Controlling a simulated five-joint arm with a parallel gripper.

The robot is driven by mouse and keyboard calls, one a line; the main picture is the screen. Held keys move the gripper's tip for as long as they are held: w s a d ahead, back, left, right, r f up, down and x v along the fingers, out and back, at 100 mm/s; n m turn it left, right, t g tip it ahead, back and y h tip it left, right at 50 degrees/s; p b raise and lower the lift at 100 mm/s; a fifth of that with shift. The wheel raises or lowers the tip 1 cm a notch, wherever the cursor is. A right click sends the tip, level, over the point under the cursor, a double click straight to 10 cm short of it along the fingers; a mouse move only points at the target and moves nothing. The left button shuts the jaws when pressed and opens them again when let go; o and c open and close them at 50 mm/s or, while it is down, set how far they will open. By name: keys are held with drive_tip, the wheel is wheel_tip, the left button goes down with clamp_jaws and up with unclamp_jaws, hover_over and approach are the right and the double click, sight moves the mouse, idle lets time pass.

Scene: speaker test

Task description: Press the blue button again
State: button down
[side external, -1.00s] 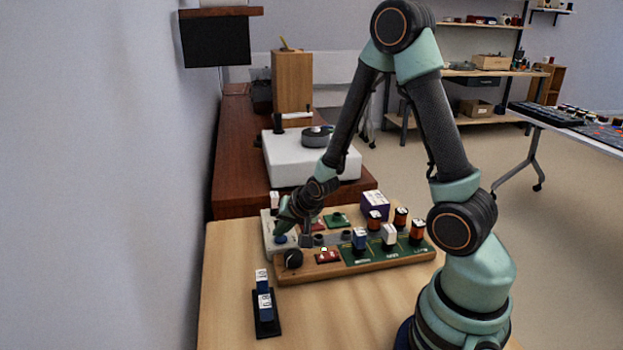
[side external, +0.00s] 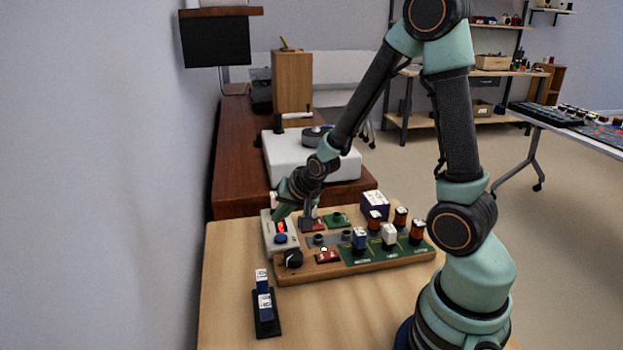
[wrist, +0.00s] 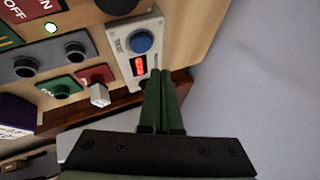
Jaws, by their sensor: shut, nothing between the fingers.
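The blue button (side external: 281,239) sits near the front end of a light grey tester module (side external: 268,236) at the left of the wooden board. In the wrist view the blue button (wrist: 141,41) is in plain sight, with a lit red display (wrist: 139,65) beside it on the module. My gripper (side external: 276,216) is shut and empty, over the module's far part, behind the button in the side view. In the wrist view my gripper's fingertips (wrist: 161,72) lie together, apart from the button. They partly cover a dark round part at the module's end.
The wooden board (side external: 350,267) also carries a black knob (side external: 292,259), dark sockets, a red switch (side external: 328,257) and several upright components. A small dark stand (side external: 266,325) with blue-and-white blocks is in front. A purple box (side external: 375,204) is at the back.

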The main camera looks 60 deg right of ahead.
drive_tip(key=shift+r, duration=1.1)
drive_tip(key=shift+a+r, duration=0.15)
drive_tip(key=shift+r, duration=0.1)
drive_tip(key=s+a+r+n+g+y, duration=0.1)
drive_tip(key=s+a+r+n, duration=0.7)
drive_tip(key=s+r+n, duration=0.2)
wheel_tip(320, 180, up, 3)
drive_tip(key=shift+s+a+r+n+g+y, duration=0.1)
drive_tip(key=shift+s+a+n+g+y, duration=0.25)
drive_tip(key=shift+s, duration=0.9)
